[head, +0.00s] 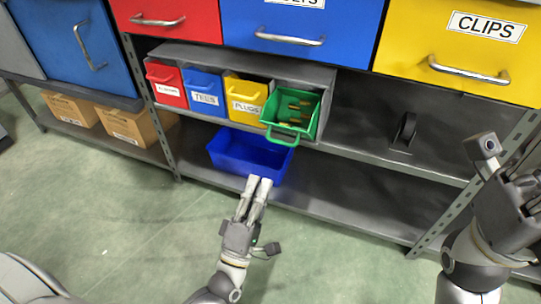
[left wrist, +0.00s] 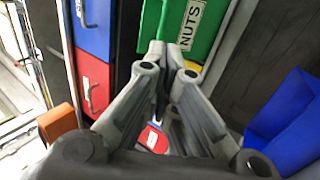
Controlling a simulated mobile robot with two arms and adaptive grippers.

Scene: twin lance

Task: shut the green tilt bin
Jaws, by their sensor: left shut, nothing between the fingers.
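The green tilt bin (head: 284,134) is at the right end of a row of small bins on the shelf. It is tilted out, open at the top, with several small brownish pieces inside. In the left wrist view its green front (left wrist: 205,40) carries a NUTS label. My left gripper (head: 259,181) is shut and empty, in front of and below the green bin in the head view, over the edge of the blue crate. Its fingers (left wrist: 168,48) overlap the green front in the wrist view; contact cannot be told. My right gripper (head: 514,178) is at the far right; its finger opening is unclear.
Red (head: 165,84), blue (head: 204,92) and yellow (head: 245,98) small bins stand left of the green one, upright. An open blue crate (head: 232,165) sits below. Large drawers (head: 290,25) are above. Cardboard boxes (head: 125,125) are at left. The shelf right of the bin is mostly clear.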

